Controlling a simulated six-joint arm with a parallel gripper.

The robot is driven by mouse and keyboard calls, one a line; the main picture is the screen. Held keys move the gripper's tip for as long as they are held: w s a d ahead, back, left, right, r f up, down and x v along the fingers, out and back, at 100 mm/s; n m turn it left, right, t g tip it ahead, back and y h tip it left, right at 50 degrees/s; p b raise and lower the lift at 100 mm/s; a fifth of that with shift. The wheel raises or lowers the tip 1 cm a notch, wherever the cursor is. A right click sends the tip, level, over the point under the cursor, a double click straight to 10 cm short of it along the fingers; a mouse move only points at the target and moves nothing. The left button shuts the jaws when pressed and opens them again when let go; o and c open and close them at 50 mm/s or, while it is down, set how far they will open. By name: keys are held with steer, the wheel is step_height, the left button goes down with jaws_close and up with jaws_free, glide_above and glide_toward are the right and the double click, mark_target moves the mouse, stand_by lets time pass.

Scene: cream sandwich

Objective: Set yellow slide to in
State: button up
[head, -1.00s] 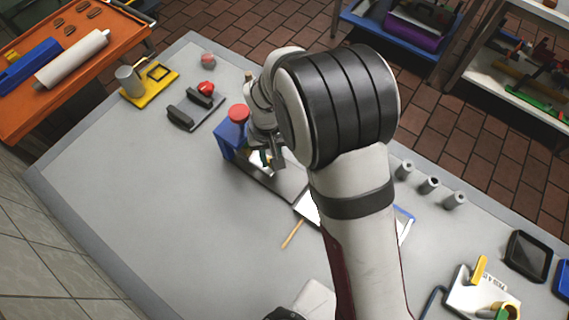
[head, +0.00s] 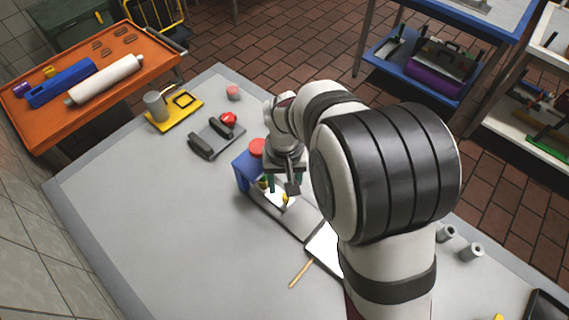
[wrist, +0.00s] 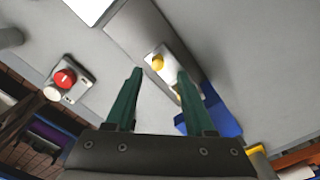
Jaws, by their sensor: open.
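A yellow knob (wrist: 157,62), apparently the yellow slide, stands on a white plate (wrist: 168,76) on a grey strip. It also shows small in the head view (head: 285,199). My gripper (wrist: 160,73) is open and empty, with green fingers on either side of the knob in the wrist picture. I cannot tell the gap in depth between fingertips and knob. In the head view my gripper (head: 279,187) hangs over the strip beside a blue housing (head: 242,168). A smaller yellow bit by the right finger is partly hidden.
The blue housing (wrist: 212,114) is close to my right finger in the wrist view. A red button (wrist: 64,78) on a grey box stands to the left. In the head view a wooden stick (head: 301,272) lies in front; the table's left is clear.

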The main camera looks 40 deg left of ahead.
step_height(320, 180, up, 11)
steer(key=shift+r, duration=0.2)
steer(key=d+r+m, duration=0.2)
steer(key=d+m, duration=0.2)
steer(key=d, duration=0.7)
steer(key=d+r+m, duration=0.3)
steer(key=d+m, duration=0.1)
steer(key=d, duration=0.7)
steer(key=s+d+f+m+y, duration=0.1)
steer(key=s+d+f+m, duration=0.2)
steer(key=s+d+m, duration=0.3)
steer(key=s+d, duration=0.2)
steer(key=s, duration=0.2)
steer(key=shift+s+d+m+y, duration=0.2)
steer(key=shift+m+y, duration=0.1)
steer(key=shift+y, duration=0.1)
steer(key=shift+w, duration=0.1)
